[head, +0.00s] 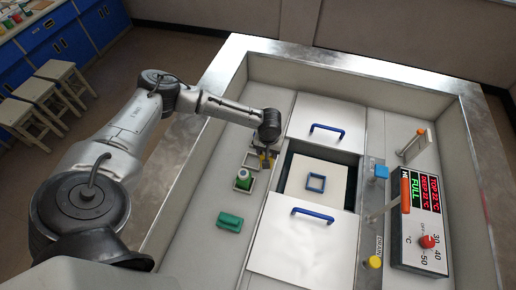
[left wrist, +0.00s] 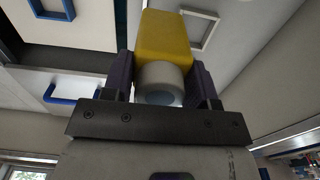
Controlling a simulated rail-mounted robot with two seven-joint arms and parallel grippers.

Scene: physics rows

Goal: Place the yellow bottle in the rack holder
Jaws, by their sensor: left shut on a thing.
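My left gripper (head: 264,153) is shut on the yellow bottle (head: 265,162) above the left deck of the basin unit. In the left wrist view the yellow bottle (left wrist: 164,38), with its pale round end, sits between the two dark fingers of the gripper (left wrist: 162,80). A blue square holder frame (head: 316,183) lies on the white surface in the central opening, right of the gripper. A pale square holder frame (head: 251,160) is on the left deck, close to the gripper; a pale frame also shows in the left wrist view (left wrist: 213,32). My right gripper is not in view.
A green bottle with a white cap (head: 243,176) stands in a frame on the left deck. A green block (head: 230,222) lies nearer. White lids with blue handles (head: 327,130) (head: 312,214) flank the opening. A control panel (head: 420,215) and posts stand at right.

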